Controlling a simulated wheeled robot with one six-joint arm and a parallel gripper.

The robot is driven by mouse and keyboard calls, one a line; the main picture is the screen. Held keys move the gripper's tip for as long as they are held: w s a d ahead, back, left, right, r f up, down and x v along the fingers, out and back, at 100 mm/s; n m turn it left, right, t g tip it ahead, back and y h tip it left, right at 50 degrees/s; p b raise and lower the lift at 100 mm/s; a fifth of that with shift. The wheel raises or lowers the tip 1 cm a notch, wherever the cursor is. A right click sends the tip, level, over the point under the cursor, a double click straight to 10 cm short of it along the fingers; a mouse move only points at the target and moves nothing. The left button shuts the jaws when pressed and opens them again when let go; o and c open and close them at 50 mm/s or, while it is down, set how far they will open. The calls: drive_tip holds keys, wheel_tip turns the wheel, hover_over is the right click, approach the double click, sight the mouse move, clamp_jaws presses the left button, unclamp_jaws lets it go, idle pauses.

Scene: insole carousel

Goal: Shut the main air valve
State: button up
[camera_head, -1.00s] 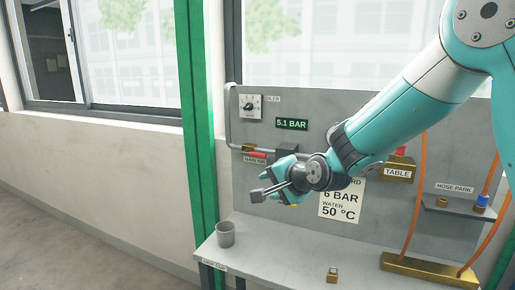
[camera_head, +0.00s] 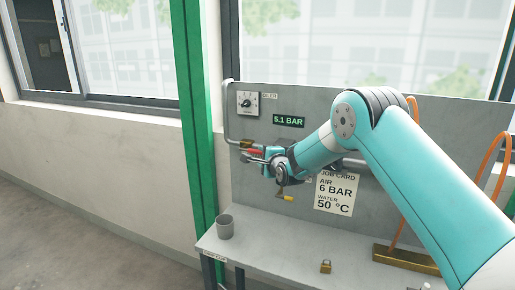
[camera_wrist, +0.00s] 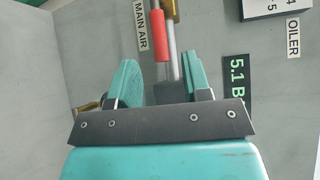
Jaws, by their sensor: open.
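The main air valve is a brass body (camera_head: 246,144) on a grey pipe, with a red lever (camera_head: 256,151). In the wrist view the red lever (camera_wrist: 130,36) lies along the pipe, beside the MAIN AIR label (camera_wrist: 142,27). My gripper (camera_head: 258,154) is at the valve, and its fingers (camera_wrist: 162,60) are open. The pipe shows between the fingers, and the lever's lower end is close to the left fingertip. I cannot tell whether they touch. The pressure display (camera_head: 288,121) reads 5.1 BAR.
The oiler dial (camera_head: 248,103) is above the valve. A yellow-handled part (camera_head: 287,198) hangs below my wrist, near the job card (camera_head: 334,192). A grey cup (camera_head: 225,227) and a padlock (camera_head: 326,266) stand on the bench (camera_head: 275,262). A green post (camera_head: 200,130) rises at the left.

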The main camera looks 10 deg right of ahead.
sight(259, 153)
drive_tip(key=shift+p+x, duration=0.75)
drive_tip(key=shift+x, duration=2.2)
clamp_jaws()
